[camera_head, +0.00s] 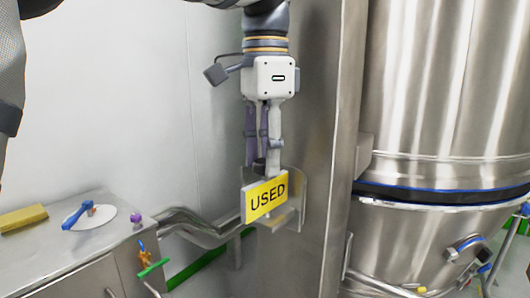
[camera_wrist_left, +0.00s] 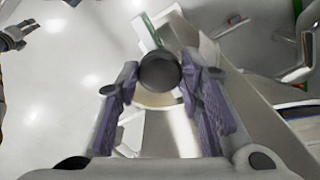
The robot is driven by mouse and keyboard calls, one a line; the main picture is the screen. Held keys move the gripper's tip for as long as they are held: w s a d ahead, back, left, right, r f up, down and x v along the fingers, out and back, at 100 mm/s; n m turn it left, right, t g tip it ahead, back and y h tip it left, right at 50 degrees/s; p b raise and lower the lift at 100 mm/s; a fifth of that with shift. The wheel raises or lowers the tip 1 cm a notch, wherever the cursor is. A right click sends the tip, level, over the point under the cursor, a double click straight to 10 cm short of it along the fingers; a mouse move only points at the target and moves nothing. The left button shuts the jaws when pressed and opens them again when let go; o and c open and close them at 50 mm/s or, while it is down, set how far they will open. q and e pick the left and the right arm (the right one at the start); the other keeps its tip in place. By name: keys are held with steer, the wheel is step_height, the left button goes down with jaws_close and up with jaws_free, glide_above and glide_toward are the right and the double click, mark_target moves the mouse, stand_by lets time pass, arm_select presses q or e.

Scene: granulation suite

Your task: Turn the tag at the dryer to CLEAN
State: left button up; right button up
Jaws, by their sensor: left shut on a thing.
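The tag (camera_head: 267,197) shows a yellow face with the word USED. It is at a clear holder (camera_head: 298,190) on the steel column (camera_head: 318,120) beside the dryer. My left gripper (camera_head: 265,163) points down from above and is shut at the tag's top edge, by a dark round knob. In the left wrist view the knob (camera_wrist_left: 160,71) is between the purple fingertips of my left gripper (camera_wrist_left: 158,82). The tag's other face is hidden. The dryer (camera_head: 445,90) is the large steel vessel at the right.
A steel cabinet (camera_head: 60,262) at the lower left bears a yellow block (camera_head: 22,218), a white disc (camera_head: 92,217) with a blue tool, and a purple knob (camera_head: 136,219). Bent steel pipes (camera_head: 195,228) run between cabinet and column. The white wall behind is bare.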

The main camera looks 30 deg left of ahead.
arm_select(q)
steer(key=n, duration=0.4)
steer(key=shift+r+n, duration=0.1)
steer(key=shift+n, duration=0.2)
steer(key=n, duration=0.5)
steer(key=shift+n, duration=0.3)
steer(key=n, duration=0.8)
steer(key=shift+n, duration=0.6)
steer(key=o, duration=1.2)
steer(key=shift+c, duration=0.2)
